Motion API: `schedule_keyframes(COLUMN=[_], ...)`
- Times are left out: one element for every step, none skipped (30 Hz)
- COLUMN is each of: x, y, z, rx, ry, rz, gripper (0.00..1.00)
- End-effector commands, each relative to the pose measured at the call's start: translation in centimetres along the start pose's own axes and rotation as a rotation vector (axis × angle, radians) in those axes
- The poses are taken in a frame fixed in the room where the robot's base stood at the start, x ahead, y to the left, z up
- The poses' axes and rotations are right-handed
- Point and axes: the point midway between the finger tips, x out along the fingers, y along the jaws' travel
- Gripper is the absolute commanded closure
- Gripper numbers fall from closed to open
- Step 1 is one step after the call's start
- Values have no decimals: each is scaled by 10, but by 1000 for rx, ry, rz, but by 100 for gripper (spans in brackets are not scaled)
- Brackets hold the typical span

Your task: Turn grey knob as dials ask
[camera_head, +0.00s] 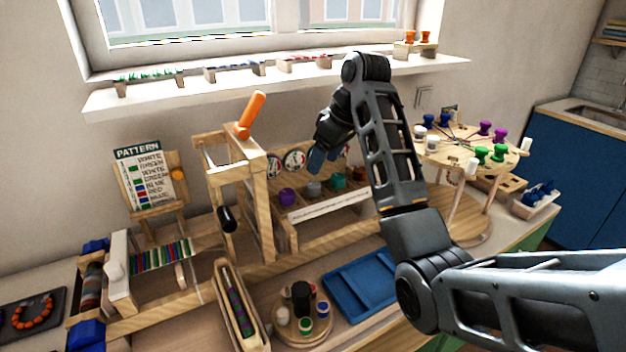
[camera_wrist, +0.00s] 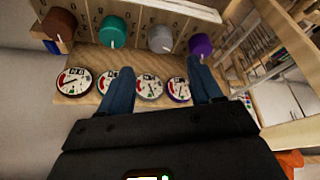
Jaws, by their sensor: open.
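The grey knob (camera_wrist: 160,38) sits in a row on a wooden panel, between a teal knob (camera_wrist: 112,31) and a purple knob (camera_wrist: 201,45). A small pale mark shows on its rim. In the head view the grey knob (camera_head: 313,188) is below my gripper (camera_head: 319,153). In the wrist view my gripper (camera_wrist: 160,66) is open, its two blue fingers spread wide, with the grey knob ahead between their tips and apart from them. Round dials stand in a row by the knobs, one (camera_wrist: 149,87) in line with the grey knob. Their readings are too small to tell.
A brown knob (camera_wrist: 60,23) ends the row. A wooden frame with an orange handle (camera_head: 250,115) stands left of the panel. A blue tray (camera_head: 362,285) lies in front. A round stand with coloured spools (camera_head: 470,152) is at right.

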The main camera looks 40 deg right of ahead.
Motion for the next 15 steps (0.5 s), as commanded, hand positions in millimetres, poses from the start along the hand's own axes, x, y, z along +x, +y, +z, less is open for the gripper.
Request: schedule_keyframes(x=[4, 5, 7, 9, 11, 13, 15, 17, 20, 22, 24, 31, 37, 42, 47], y=[-2, -2, -2, -2, -2, -2, -3, -3, -4, -4, -5, -3, -3, -3, -3], z=[-1, -1, -1, -1, -1, 0, 0, 1, 2, 3, 3, 4, 4, 4, 4], rx=[-2, -2, -1, -2, -1, -1, -1, 0, -2, 0, -1, 1, 1, 1, 1], ry=[1, 2, 2, 2, 1, 0, -1, -3, -5, -8, -10, -13, -13, -13, -12], rz=[-2, -3, -2, -3, -3, -4, -5, -5, -7, -8, -10, -10, -9, -9, -8], gripper=[36, 36, 36, 36, 36, 36, 36, 36, 36, 36, 36, 36, 36, 36, 36])
